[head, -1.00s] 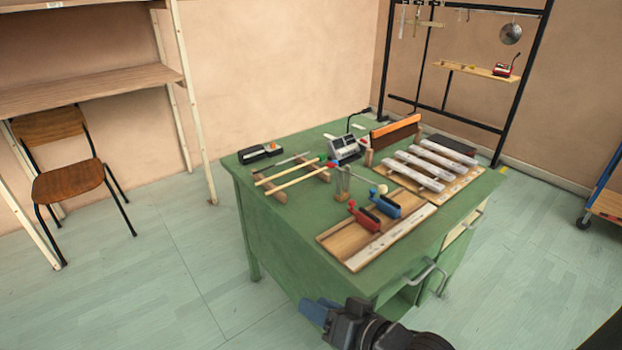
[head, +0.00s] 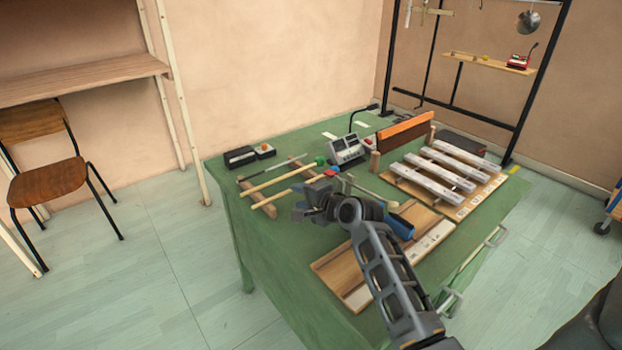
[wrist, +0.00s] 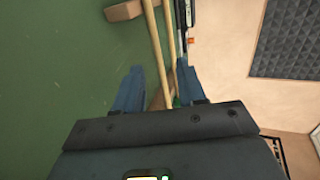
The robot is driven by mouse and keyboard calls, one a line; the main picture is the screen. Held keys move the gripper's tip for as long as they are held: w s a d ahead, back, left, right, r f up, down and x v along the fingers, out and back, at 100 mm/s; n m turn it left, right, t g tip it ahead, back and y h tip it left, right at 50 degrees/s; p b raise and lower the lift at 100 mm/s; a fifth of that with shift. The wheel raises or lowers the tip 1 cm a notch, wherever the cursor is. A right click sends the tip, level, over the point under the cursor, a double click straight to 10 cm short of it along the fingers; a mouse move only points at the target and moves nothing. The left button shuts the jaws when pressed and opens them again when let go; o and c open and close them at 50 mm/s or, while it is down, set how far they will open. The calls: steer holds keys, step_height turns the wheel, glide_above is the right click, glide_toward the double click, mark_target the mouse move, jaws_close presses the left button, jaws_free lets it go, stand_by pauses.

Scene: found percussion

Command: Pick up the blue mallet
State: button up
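Pale wooden mallet sticks lie across wooden rest blocks (head: 264,209) on the green desk. One has a green head (head: 320,160). My gripper (head: 300,206) is low over the desk by the lower stick. In the wrist view my gripper (wrist: 160,78) is open, fingers apart, with two pale sticks (wrist: 156,50) running between and beyond them.
The green desk (head: 225,180) also holds a grey device (head: 347,148), pale bars on a board (head: 440,176), an orange-topped block (head: 405,131) and a blue clapper (head: 400,226) behind my arm. A black box (head: 239,157) sits at the left. Bare desk lies left of my gripper.

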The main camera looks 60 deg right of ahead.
mark_target(287, 193)
steer(key=x, duration=0.6)
steer(key=shift+f, duration=0.2)
jaws_close()
